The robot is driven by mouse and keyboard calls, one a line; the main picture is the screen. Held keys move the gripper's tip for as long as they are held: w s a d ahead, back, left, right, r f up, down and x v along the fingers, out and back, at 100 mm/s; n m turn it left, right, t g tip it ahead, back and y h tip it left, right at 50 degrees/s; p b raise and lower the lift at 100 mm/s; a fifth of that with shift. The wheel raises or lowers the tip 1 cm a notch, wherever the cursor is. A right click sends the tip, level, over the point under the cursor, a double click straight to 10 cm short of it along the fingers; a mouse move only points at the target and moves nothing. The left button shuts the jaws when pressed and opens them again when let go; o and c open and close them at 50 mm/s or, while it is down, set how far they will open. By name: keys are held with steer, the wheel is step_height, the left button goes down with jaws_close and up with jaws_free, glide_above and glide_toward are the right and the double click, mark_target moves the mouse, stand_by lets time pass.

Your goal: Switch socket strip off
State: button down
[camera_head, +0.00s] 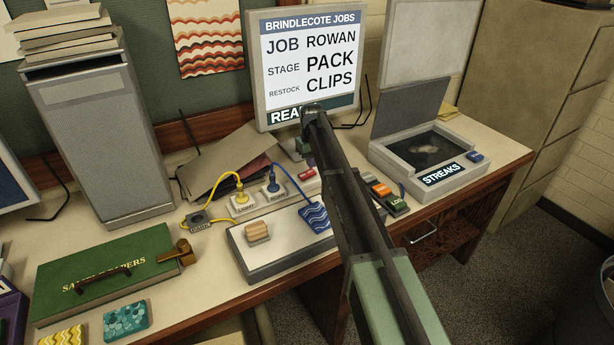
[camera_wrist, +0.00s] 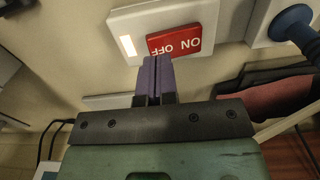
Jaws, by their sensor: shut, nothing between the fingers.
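The socket strip runs along the back of the worktop, with a yellow plug (camera_head: 241,198) and a blue plug (camera_head: 273,187) in its sockets. Its red rocker switch (camera_head: 306,174) is at the right end. In the wrist view the red switch (camera_wrist: 181,41) reads ON and OFF upside down, with OFF on the left. A pale indicator (camera_wrist: 128,45) beside it looks lit. My gripper (camera_wrist: 158,60) is shut and empty, its purple fingertips at the switch's lower edge on the OFF side. I cannot tell whether they touch it. My arm partly hides the gripper in the head view.
A monitor (camera_head: 306,55) stands behind the strip. A white-topped block (camera_head: 262,252) lies in front, with a blue wavy piece (camera_head: 314,217) on it. The STREAKS box (camera_head: 437,165) stands to the right. A green case (camera_head: 105,270) lies at left. Cables run beside the strip.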

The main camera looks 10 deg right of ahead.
mark_target(312, 172)
steer(key=shift+f+b, duration=1.2)
steer(key=shift+f, duration=0.05)
stand_by(0.3)
steer(key=shift+r, duration=0.1)
step_height(312, 172, up, 7)
steer(key=p, duration=0.7)
steer(key=shift+r, duration=0.1)
steer(key=shift+s+m, duration=0.15)
steer(key=shift+m, duration=0.15)
steer(key=s+m, duration=0.3)
steer(key=s, duration=3.7)
steer(key=shift+s, duration=0.3)
